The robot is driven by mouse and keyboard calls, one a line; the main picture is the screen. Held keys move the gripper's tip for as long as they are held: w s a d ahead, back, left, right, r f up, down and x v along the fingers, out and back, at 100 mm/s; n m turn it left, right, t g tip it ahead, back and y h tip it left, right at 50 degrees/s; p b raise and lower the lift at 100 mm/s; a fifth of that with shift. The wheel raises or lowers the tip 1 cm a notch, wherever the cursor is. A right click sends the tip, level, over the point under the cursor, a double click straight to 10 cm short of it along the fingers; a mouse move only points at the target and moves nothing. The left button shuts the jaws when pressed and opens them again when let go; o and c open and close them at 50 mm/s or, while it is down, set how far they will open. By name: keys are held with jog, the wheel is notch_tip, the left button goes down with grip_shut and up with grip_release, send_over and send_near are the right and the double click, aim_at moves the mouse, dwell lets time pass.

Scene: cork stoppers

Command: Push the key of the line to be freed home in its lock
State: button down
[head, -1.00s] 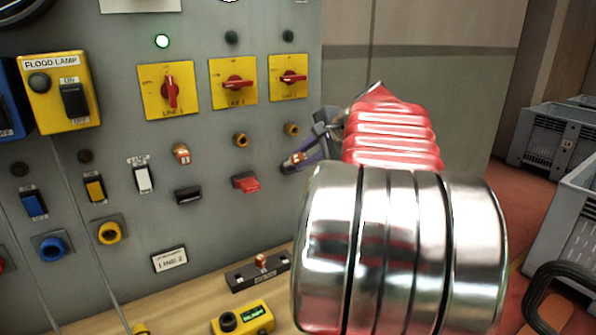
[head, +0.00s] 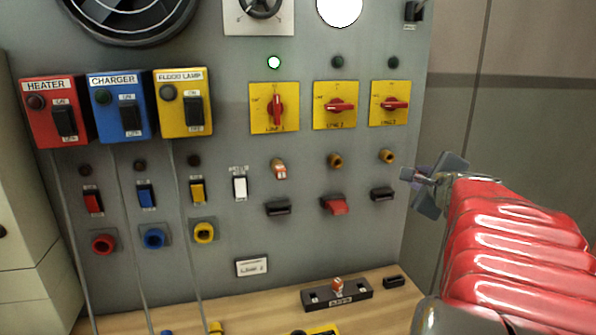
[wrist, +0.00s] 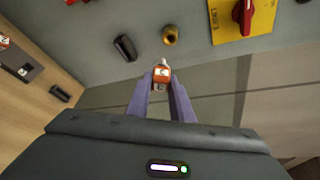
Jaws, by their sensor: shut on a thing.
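My gripper (wrist: 163,97) is shut on a key with an orange-red and white head (wrist: 162,74). The key points at the panel, its tip a little apart from a brass lock (wrist: 170,36). That lock is the right-hand one in the head view (head: 387,156), under the right switch (head: 389,104). My gripper (head: 425,190) is just right of it there, the key hard to make out. The middle lock (head: 335,160) is empty. A red and white key (head: 279,169) sits at the left lock. The placard (head: 251,267) seems to read LINE 2.
The left switch (head: 275,108) stands upright under a lit green lamp (head: 274,62); the other two lie level under dark lamps. Black handles (head: 382,194) and a red one (head: 334,205) protrude below the locks. A rack with a key (head: 338,288) stands on the bench.

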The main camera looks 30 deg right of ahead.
jog(key=shift+t+h, duration=0.3)
jog(key=shift+t, duration=0.1)
jog(key=shift+w, duration=0.1)
dwell(0.4)
jog(key=w+d, duration=0.2)
jog(key=w, duration=0.4)
dwell(0.7)
jog(key=shift+w+d, duration=0.25)
jog(key=shift+w, duration=0.5)
jog(key=shift+w+d, duration=0.25)
jog(key=shift+w, duration=0.45)
dwell(3.3)
jog(key=c, duration=1.5)
grip_release()
